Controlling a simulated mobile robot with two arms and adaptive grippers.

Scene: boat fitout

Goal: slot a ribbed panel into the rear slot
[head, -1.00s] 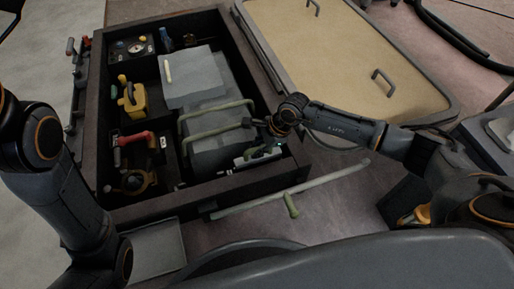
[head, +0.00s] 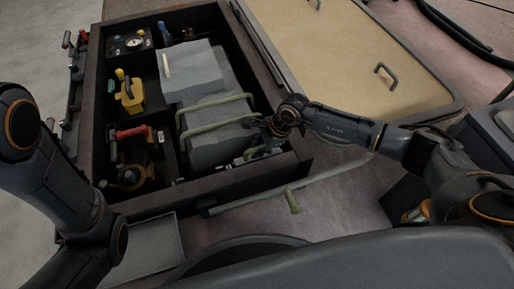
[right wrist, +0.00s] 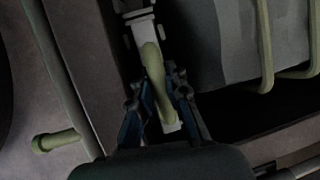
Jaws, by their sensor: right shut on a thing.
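A dark open box (head: 180,196) holds a dull grey block (head: 215,145) with olive bars across it and a flatter grey panel (head: 190,75) with a cream handle. My right gripper (head: 262,135) is at the box's near right inner corner. In the right wrist view its fingers (right wrist: 162,118) are shut around a cream handle (right wrist: 153,75) on a narrow whitish part (right wrist: 138,20). I cannot tell whether this part is the ribbed panel; its lower portion is hidden. No rear slot can be made out. My left arm shows, but its gripper does not.
Yellow (head: 129,95) and red-handled (head: 132,132) tools sit in compartments on the box's left. A pale rod with a knob (head: 292,200) lies along the near side. A tan-topped lid (head: 345,50) is behind my right arm.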

